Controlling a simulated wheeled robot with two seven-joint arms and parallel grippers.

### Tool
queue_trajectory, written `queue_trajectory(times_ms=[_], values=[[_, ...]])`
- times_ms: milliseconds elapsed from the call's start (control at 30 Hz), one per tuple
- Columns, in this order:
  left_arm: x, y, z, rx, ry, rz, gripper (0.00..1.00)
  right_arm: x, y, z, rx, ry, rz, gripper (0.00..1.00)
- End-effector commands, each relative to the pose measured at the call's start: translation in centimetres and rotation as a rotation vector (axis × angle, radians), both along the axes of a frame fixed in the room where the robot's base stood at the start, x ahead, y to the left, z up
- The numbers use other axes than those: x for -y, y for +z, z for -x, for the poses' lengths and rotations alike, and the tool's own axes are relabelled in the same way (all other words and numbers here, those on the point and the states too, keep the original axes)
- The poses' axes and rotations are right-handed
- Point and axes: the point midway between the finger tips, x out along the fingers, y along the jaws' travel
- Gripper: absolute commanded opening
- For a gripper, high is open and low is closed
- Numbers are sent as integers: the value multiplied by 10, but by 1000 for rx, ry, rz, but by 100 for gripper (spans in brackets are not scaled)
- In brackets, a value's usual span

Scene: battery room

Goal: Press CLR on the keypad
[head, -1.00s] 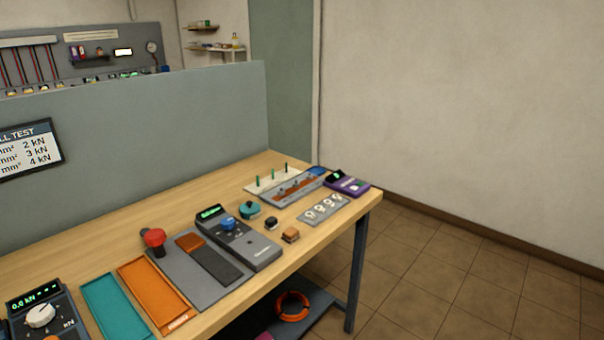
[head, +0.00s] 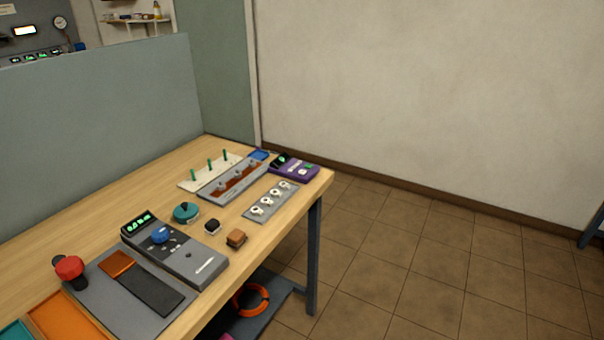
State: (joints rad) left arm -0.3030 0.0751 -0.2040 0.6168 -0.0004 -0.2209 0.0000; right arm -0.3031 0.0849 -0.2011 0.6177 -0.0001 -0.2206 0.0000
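No keypad with a readable CLR key can be made out in the head view. A purple device (head: 296,167) with a small dark display and a few light and green marks sits at the far right corner of the wooden table; its lettering is too small to read. A grey device (head: 175,249) with a green-lit display and a blue knob lies nearer, at the table's front edge. Neither of my grippers shows in the view.
A grey partition (head: 100,130) stands behind. The tiled floor (head: 430,250) at right is clear.

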Motion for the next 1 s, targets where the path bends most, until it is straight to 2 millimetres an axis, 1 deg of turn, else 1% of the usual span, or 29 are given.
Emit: queue_trajectory(times_ms=[33, 133, 300, 533, 1000], values=[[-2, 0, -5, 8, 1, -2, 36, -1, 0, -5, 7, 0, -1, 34], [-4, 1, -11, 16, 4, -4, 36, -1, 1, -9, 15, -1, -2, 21], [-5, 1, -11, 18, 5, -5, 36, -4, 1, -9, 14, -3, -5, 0], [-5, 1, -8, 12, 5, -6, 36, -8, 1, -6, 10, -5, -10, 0], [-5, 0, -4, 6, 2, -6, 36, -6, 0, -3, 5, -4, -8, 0]])
